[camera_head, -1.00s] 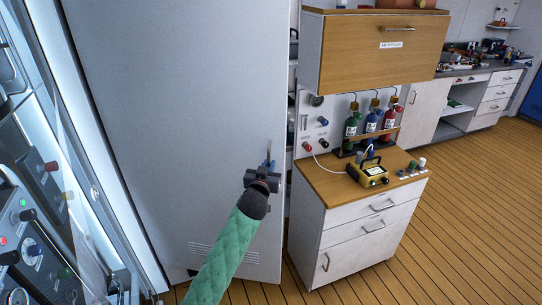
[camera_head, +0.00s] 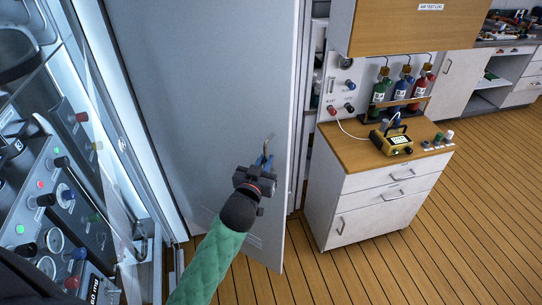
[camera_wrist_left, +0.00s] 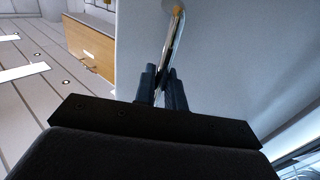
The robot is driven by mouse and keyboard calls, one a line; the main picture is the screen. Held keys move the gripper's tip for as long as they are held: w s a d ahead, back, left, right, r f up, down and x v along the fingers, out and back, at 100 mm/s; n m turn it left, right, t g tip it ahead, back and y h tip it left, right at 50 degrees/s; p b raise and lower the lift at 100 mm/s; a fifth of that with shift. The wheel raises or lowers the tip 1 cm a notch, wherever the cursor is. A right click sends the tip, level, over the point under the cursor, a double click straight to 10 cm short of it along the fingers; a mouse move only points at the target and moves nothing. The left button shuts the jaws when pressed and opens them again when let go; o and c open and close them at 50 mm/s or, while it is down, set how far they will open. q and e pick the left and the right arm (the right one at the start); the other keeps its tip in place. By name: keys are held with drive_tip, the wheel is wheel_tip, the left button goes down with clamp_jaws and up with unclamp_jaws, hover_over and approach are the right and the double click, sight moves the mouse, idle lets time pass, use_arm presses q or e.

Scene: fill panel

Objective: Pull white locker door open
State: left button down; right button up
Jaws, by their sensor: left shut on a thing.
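The white locker door (camera_head: 205,90) stands tall in the middle of the head view, its right edge swung out from the frame. My left gripper (camera_head: 266,160) is at the door's right side and shut on the metal door handle (camera_head: 271,141). In the left wrist view the fingers (camera_wrist_left: 164,82) close around the shiny handle bar (camera_wrist_left: 175,40), with the door surface (camera_wrist_left: 235,60) behind it. My right gripper is not in view.
A control panel (camera_head: 60,200) is close on the left. Wooden floor (camera_head: 440,240) is clear at the lower right.

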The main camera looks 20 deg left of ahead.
use_arm(q)
drive_tip(key=shift+s+a, duration=0.15)
drive_tip(key=shift+s, duration=0.1)
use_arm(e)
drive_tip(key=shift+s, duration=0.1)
use_arm(q)
drive_tip(key=c, duration=1.6)
unclamp_jaws()
drive_tip(key=shift+c, duration=0.2)
drive_tip(key=shift+o, duration=0.3)
drive_tip(key=shift+a, duration=0.15)
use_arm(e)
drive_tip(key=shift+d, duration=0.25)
